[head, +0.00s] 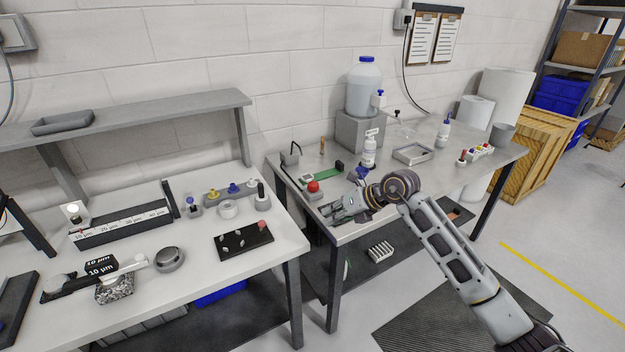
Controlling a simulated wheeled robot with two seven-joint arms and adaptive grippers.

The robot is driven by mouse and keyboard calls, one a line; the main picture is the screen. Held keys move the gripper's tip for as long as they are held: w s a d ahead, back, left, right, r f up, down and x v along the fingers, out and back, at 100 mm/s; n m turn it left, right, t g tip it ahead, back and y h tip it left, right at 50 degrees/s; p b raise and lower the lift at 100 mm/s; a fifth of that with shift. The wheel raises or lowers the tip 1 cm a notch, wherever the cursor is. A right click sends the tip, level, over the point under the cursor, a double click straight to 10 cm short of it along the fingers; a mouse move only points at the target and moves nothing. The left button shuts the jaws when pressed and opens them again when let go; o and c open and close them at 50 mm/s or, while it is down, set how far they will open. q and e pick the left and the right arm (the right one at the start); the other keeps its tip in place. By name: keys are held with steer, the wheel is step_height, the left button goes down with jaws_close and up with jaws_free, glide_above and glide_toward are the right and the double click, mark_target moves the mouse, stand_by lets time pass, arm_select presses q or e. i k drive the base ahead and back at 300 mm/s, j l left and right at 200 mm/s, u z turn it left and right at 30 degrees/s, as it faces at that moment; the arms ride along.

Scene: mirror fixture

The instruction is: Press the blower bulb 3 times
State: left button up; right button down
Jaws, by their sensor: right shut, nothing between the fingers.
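A round red bulb (313,186) sits on a small grey base at the left front of the right-hand table; I take it for the blower bulb, though it is small in view. My right gripper (332,210) is shut and empty just in front and to the right of the bulb, low over the table's front edge. A gap seems to show between the fingers and the bulb; contact cannot be told for sure. My left gripper is not in view.
A green board (325,176), a white bottle (368,153) and a blue-topped item (361,173) stand close behind my right gripper. A grey tray (412,153) lies farther right. The left table (205,285) holds a black pad (238,243) and several small parts.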

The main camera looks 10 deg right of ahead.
mark_target(312, 186)
steer(key=i, duration=1.25)
